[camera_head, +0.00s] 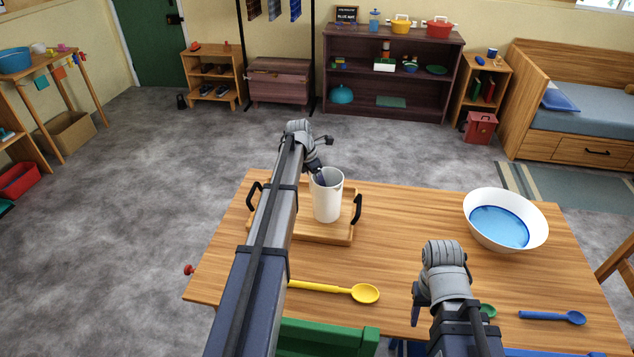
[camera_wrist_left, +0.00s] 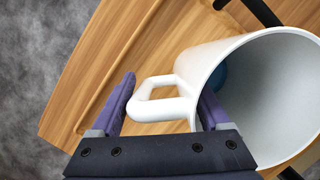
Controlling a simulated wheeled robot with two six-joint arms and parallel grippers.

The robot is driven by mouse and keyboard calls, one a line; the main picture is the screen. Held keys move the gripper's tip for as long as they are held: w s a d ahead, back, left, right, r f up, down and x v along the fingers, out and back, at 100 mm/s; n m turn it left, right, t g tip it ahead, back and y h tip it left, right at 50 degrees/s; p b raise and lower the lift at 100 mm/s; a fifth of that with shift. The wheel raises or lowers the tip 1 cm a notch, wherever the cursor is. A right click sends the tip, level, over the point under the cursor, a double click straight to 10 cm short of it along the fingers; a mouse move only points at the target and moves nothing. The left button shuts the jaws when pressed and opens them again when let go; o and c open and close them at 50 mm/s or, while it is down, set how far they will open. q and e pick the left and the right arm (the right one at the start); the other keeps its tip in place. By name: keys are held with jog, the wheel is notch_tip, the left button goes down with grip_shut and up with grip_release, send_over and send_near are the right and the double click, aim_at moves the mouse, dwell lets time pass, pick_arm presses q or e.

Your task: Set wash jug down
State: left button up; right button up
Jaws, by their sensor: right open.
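The white wash jug (camera_head: 328,200) stands upright over the wooden tray (camera_head: 325,236) on the table; a small gap below it cannot be ruled out. My left gripper (camera_head: 318,176) is at the jug's far left rim, partly hidden by its own arm. In the left wrist view its purple fingers (camera_wrist_left: 165,102) lie on either side of the jug's handle (camera_wrist_left: 155,98) and near wall, one outside and one at the mouth, seeming to touch both. My right gripper (camera_head: 415,303) is open and empty above the table's front edge, partly hidden by its arm.
A white basin with blue inside (camera_head: 500,226) stands at the table's right. A yellow spoon (camera_head: 340,291) and a blue spoon (camera_head: 553,317) lie near the front. A green chair back (camera_head: 325,338) is at the front edge. The table's middle, right of the tray, is clear.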

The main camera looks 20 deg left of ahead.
pick_arm(q)
jog(key=shift+o, duration=1.4)
jog(key=shift+r, duration=0.15)
pick_arm(e)
jog(key=shift+r, duration=0.15)
pick_arm(q)
jog(key=p+v, duration=1.2)
pick_arm(e)
notch_tip(320, 180, up, 12)
pick_arm(q)
jog(key=shift+d, duration=0.2)
pick_arm(e)
jog(key=shift+f, duration=0.2)
